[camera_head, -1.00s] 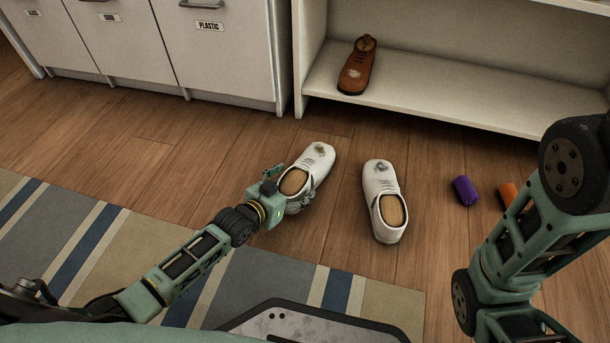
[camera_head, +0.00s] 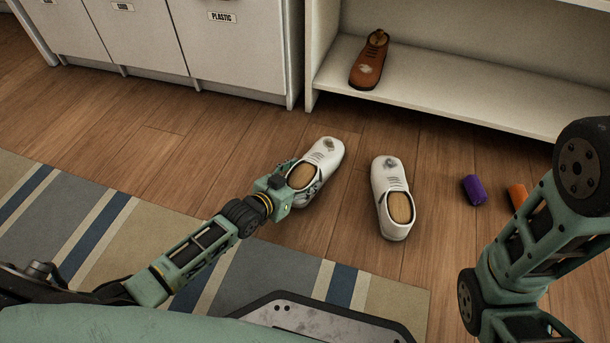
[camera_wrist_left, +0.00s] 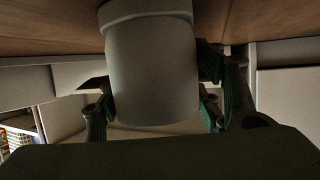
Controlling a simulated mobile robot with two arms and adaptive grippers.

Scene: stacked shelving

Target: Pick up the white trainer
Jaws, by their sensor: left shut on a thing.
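Two white trainers are in the head view. The left one (camera_head: 325,154) has its heel inside my left gripper (camera_head: 301,183), which is shut on it. In the left wrist view the trainer's white heel (camera_wrist_left: 152,70) fills the middle, with the fingers of my left gripper (camera_wrist_left: 158,100) on either side of it. The other white trainer (camera_head: 385,178) stands apart on the floor to the right, untouched. My right arm shows at the right edge of the head view, but its gripper is out of view.
A brown shoe (camera_head: 368,62) stands on the low white shelf (camera_head: 435,88). A purple item (camera_head: 474,189) and an orange item (camera_head: 517,195) lie near my right arm. White cabinets (camera_head: 235,50) stand at the back left. A striped rug (camera_head: 150,235) covers the floor in front.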

